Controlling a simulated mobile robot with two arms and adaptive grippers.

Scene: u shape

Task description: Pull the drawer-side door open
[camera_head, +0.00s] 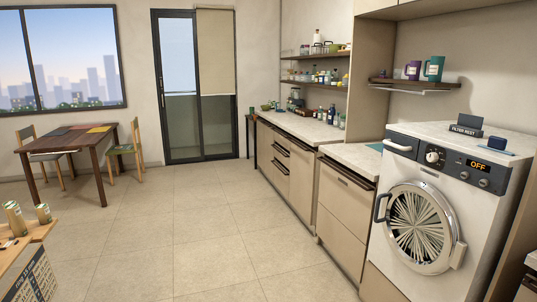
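A beige base cabinet runs along the right wall under a white counter. Its stack of drawers (280,163) has dark handles. A plain tall door panel (303,184) is beside the drawers, on the nearer side, and looks closed. I cannot tell for certain that this panel is the drawer-side door. A nearer cabinet (342,212) has a drawer front with a dark handle at its top, also closed. Neither of my grippers is in view.
A white washing machine (393,263) with a closed round door (420,228) stands at the right. A wooden table (100,153) with chairs is at the far left. Cans (15,219) stand on a surface at lower left. The tiled floor (190,230) between is clear.

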